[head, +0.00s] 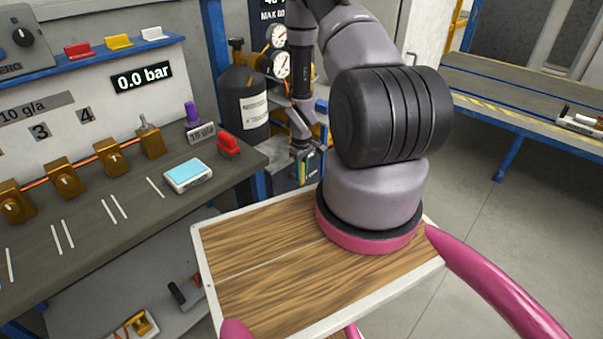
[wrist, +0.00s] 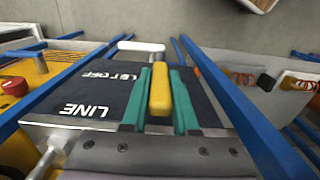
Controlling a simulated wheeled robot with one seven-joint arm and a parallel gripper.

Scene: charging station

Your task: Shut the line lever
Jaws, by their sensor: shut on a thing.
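A yellow lever (wrist: 159,92) stands out in the middle of the wrist view, beside a dark panel (wrist: 85,88) with upside-down white labels "LINE" and "LET OFF". My gripper (wrist: 168,70) has its teal fingers on both sides of the lever and is shut on it. In the head view my gripper (head: 304,166) reaches down beyond the wooden board, at the dark box by the gas bottle. The lever is small there, and its base is hidden by my fingers.
A black gas bottle (head: 243,95) with gauges (head: 279,50) stands just left of my arm. The workbench (head: 130,210) at left holds brown valves, a blue-screened device (head: 187,174) and a red item (head: 228,147). A display (head: 141,78) reads 0.0 bar. Blue rails (wrist: 235,110) flank the panel.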

